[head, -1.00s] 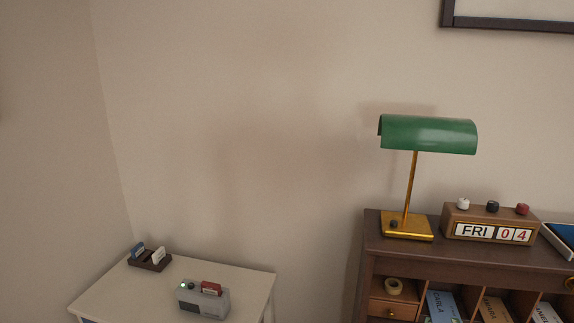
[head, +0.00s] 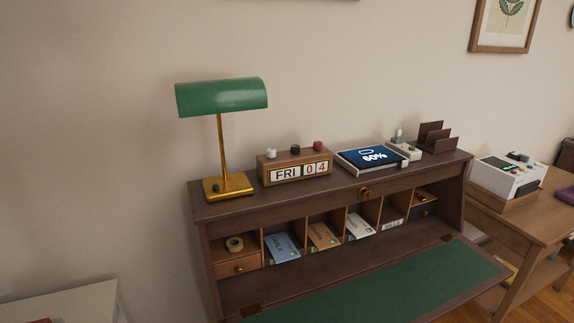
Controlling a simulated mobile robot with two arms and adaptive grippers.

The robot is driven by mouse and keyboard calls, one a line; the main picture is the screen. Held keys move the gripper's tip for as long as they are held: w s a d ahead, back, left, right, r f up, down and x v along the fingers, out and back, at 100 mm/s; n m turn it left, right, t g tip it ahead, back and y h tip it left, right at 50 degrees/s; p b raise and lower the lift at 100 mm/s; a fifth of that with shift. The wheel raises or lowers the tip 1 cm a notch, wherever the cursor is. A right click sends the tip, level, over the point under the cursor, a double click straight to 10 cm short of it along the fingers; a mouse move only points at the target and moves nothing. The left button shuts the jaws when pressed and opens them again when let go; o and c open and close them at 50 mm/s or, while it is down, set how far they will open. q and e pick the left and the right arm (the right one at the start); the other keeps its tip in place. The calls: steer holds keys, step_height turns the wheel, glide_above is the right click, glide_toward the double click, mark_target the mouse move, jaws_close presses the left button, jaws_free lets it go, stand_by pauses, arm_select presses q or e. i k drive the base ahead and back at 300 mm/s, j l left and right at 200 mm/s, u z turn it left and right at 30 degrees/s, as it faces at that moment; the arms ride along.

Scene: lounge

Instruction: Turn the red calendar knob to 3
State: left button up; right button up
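The wooden calendar (head: 294,166) stands on top of the dark wooden desk, right of the lamp. It reads FRI 04. Three knobs sit on its top: a white one (head: 271,153) at the left, a black one (head: 295,149) in the middle and the red knob (head: 318,146) at the right, above the last digit, 4. Neither of my grippers is in the head view.
A green-shaded brass lamp (head: 221,100) stands close left of the calendar. A tablet showing 60% (head: 371,157) lies close to its right. The desk's green writing flap (head: 390,290) is folded down in front. Letters fill several slots below. A side table (head: 535,215) with a white machine stands at the right.

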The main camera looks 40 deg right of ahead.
mark_target(317, 145)
steer(key=z, duration=1.3)
steer(key=i+z, duration=0.1)
steer(key=i+l, duration=0.05)
steer(key=i, duration=0.05)
